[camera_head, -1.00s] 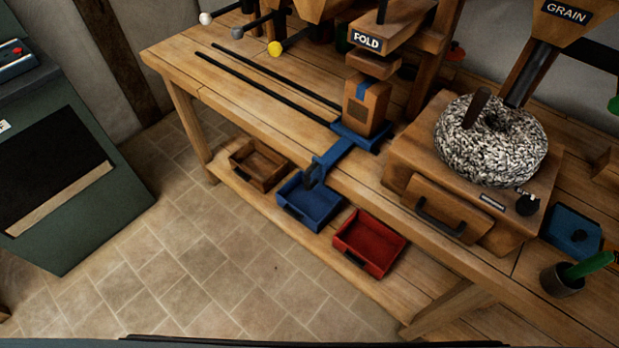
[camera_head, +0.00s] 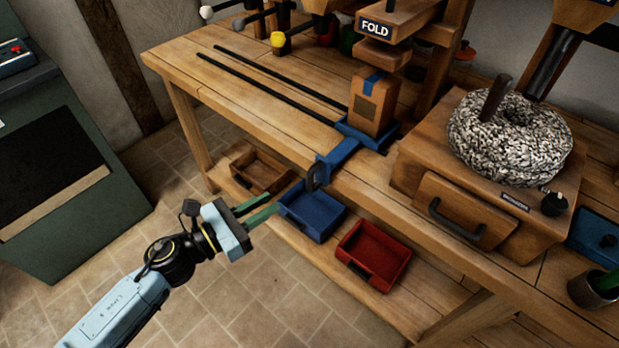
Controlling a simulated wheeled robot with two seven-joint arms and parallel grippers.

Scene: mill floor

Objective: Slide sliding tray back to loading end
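The blue sliding tray (camera_head: 384,141) sits on the workbench at the near right end of two dark rails (camera_head: 270,85), below the FOLD press. A brown block-shaped bag (camera_head: 372,104) with a blue strip stands upright on it. A blue arm (camera_head: 338,160) reaches from the tray to the bench's front edge and ends in a dark upright handle (camera_head: 314,177). My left gripper (camera_head: 270,203) is in front of the bench, left of the handle and apart from it. Its two green fingers are spread with nothing between them. My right gripper is out of view.
Wooden (camera_head: 262,170), blue (camera_head: 313,213) and red (camera_head: 373,256) bins sit on the lower shelf. The FOLD press (camera_head: 375,29) stands over the tray. The bench along the rails looks clear.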

